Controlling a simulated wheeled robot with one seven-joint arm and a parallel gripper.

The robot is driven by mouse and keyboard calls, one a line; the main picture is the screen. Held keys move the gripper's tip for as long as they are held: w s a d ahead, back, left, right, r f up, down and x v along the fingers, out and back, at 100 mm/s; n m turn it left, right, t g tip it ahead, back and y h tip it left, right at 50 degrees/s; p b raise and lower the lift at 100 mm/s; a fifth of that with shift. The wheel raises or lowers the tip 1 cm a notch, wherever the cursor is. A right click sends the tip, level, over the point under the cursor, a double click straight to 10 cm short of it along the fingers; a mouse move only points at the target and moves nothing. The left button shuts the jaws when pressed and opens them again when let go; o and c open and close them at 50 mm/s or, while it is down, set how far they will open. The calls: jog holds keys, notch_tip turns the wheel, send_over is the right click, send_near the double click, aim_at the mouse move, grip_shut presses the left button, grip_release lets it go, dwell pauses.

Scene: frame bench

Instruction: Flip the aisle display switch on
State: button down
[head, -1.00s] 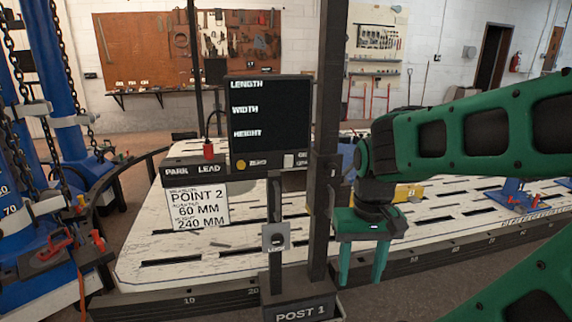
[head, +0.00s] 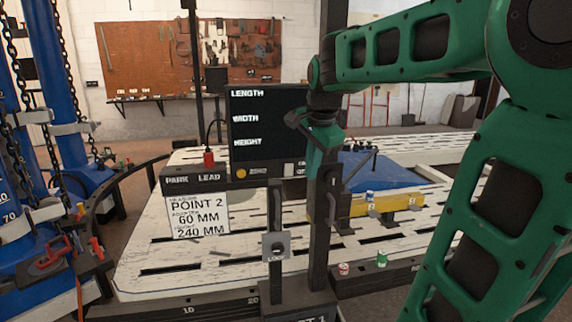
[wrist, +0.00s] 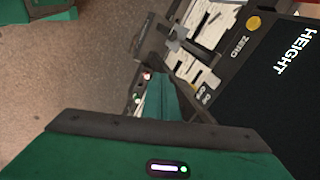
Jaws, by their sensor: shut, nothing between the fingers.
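The display (head: 266,125) is a dark screen lettered LENGTH, WIDTH and HEIGHT, mounted on a dark post. Its lower strip carries a yellow ZERO button (head: 241,173) and, to the right, a small pale switch (head: 288,170). The switch's exact position is too small to read. My gripper (head: 312,180) is shut and empty, pointing down just right of the display's lower right corner, in front of the upright. It hides the label beside the switch. In the wrist view the green fingers (wrist: 163,95) are together, beside the display's edge; the ZERO button (wrist: 254,22) shows at upper right.
A dark upright (head: 322,230) stands close to my gripper. A LOCK plate (head: 276,246) and a POINT 2 card (head: 199,215) are below the display. A red plug (head: 209,159) sits at left.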

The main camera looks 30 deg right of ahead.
aim_at(289, 163)
jog(key=w+r+m+t, duration=0.1)
jog(key=w+r+m, duration=0.2)
jog(key=w, duration=0.4)
jog(key=shift+r+m, duration=0.3)
jog(key=shift+r, duration=0.55)
jog(key=shift+a+f, duration=0.1)
jog(key=shift+f, duration=0.05)
jog(key=w+d+f, duration=0.1)
jog(key=w+f, duration=0.3)
jog(key=f, duration=0.1)
jog(key=w+d+f, duration=0.1)
jog(key=w+f, duration=0.1)
jog(key=f, duration=0.1)
jog(key=shift+w+d+f, duration=0.15)
jog(key=shift+w+d, duration=0.15)
jog(key=shift+w, duration=0.05)
jog(key=shift+w+d, duration=0.2)
jog(key=shift+w, duration=0.3)
